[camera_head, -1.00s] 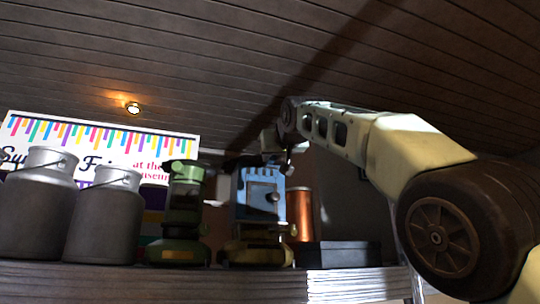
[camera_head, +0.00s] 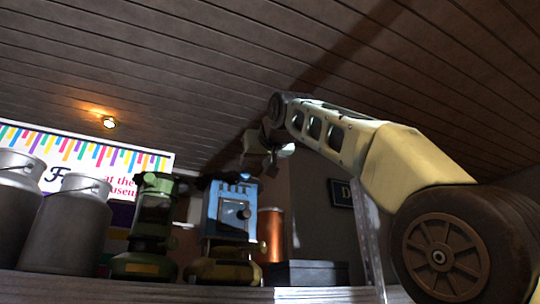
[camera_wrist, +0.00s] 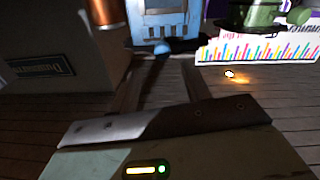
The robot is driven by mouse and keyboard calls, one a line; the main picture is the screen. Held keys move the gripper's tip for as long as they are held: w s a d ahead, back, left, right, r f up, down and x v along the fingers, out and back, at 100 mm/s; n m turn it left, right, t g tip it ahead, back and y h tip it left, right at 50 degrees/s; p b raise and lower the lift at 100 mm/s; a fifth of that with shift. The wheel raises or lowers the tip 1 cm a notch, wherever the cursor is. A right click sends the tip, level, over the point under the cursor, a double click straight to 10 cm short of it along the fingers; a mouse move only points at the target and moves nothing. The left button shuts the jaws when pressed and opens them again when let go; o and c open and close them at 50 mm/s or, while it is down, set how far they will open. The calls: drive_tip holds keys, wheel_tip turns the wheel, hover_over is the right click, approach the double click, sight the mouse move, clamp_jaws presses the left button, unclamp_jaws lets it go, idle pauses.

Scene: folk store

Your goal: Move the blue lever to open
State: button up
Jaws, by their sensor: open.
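The blue machine (camera_head: 228,212) stands on the shelf, with a round dark knob on its front. It shows upside down at the top of the wrist view (camera_wrist: 160,20). A dark blue bar (camera_wrist: 188,45) sticks out sideways at the machine's top; it looks like the lever. In the head view a dark part (camera_head: 203,183) shows there, at the machine's upper left. My gripper (camera_head: 268,160) is above and slightly right of the machine, apart from it. In the wrist view its fingers (camera_wrist: 160,85) are spread, with nothing between them; the bar lies beyond their tips.
A green machine (camera_head: 150,225) stands left of the blue one. Grey milk cans (camera_head: 70,235) stand further left. A copper cylinder (camera_head: 271,235) and a dark box (camera_head: 305,273) are on the right. A banner (camera_head: 75,150) hangs behind. Space above the machines is open.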

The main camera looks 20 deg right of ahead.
drive_tip(key=s+b, duration=0.3)
drive_tip(key=s, duration=0.7)
drive_tip(key=shift+s+a+b, duration=0.15)
drive_tip(key=shift+s+b, duration=0.05)
drive_tip(key=shift+b, duration=0.15)
